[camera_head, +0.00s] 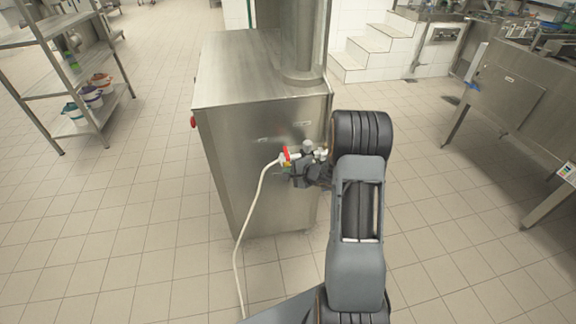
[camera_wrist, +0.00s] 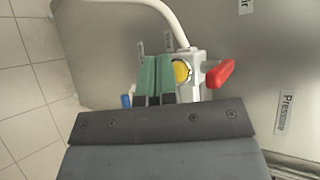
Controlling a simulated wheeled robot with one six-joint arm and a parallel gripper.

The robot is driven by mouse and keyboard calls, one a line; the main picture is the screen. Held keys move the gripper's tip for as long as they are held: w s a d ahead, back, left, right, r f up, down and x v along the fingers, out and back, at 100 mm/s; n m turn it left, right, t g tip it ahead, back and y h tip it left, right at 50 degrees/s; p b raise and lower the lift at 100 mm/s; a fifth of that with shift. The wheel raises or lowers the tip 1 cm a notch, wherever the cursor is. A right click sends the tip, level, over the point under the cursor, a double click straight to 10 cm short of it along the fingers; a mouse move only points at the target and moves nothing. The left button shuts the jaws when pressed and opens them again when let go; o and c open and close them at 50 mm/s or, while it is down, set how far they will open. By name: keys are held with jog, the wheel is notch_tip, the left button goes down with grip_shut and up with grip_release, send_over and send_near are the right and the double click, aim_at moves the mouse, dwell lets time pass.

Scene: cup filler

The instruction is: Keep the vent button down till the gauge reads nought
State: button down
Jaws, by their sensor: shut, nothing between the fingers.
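In the wrist view my gripper (camera_wrist: 158,78) has its two green fingers together, with nothing between them. A round yellow button (camera_wrist: 181,71), likely the vent button, sits on a pale fitting (camera_wrist: 194,56) right beside the right finger. The finger seems to cover its left edge; I cannot tell whether it is touched or pressed. In the head view my gripper (camera_head: 308,172) is at the front of the steel cabinet (camera_head: 264,96), by the fittings. No gauge reading can be made out; a "Pressure" label (camera_wrist: 287,112) shows in the wrist view.
A red lever (camera_wrist: 220,74) sticks out just right of the button. A white hose (camera_head: 250,208) runs from the fittings to the floor. A blue part (camera_wrist: 126,101) shows left of the fingers. A shelf rack (camera_head: 85,75) stands left; the tiled floor between is clear.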

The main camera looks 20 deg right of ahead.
jog(key=shift+w+d+p, duration=0.1)
jog(key=shift+w+p, duration=0.35)
dwell(2.5)
jog(key=shift+s, duration=0.15)
dwell(1.6)
jog(key=shift+s+a+p, duration=0.2)
jog(key=shift+s+p, duration=0.35)
jog(key=shift+s, duration=0.15)
jog(key=shift+s, duration=0.1)
jog(key=s+p, duration=0.1)
jog(key=s, duration=0.1)
jog(key=s+a+p, duration=0.1)
jog(key=s, duration=0.1)
jog(key=shift+s, duration=0.4)
